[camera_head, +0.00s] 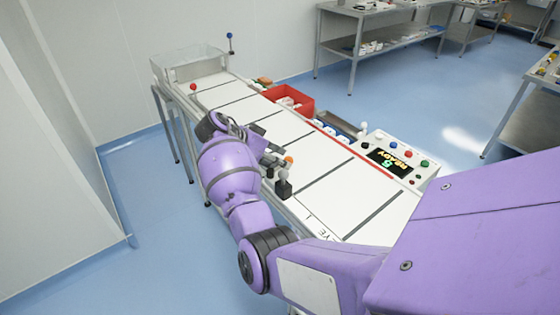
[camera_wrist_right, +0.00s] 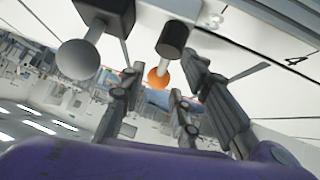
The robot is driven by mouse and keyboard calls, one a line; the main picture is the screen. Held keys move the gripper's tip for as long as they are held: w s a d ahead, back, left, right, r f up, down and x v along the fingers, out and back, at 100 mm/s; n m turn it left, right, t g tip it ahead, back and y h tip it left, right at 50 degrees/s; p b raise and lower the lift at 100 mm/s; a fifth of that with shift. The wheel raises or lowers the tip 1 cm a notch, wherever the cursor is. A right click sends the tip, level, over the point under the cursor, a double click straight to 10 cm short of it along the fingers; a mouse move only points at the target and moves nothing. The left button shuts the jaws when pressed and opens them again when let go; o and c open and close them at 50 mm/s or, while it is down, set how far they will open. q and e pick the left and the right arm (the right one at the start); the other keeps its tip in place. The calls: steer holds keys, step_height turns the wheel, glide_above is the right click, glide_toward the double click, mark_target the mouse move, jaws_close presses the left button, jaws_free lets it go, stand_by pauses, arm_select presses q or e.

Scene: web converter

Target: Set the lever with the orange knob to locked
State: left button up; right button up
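The orange knob (camera_head: 289,160) shows at the near edge of the white conveyor table, beside my right gripper (camera_head: 273,157). In the right wrist view the orange knob (camera_wrist_right: 158,77) sits on a short grey rod coming from a black cylindrical mount (camera_wrist_right: 173,38). My right gripper (camera_wrist_right: 162,84) is open there, with the knob in line between its two fingers and a gap visible on each side. Whether a finger touches the knob cannot be told. The lever's marks are not readable. My left gripper is not in view.
A second lever with a grey ball knob (camera_wrist_right: 77,60) is close beside the fingers. A red-knobbed lever (camera_head: 193,87) is farther up the near edge.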

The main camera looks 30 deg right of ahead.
steer(key=shift+d+f, duration=0.15)
steer(key=shift+f, duration=0.05)
jaws_close()
stand_by(0.3)
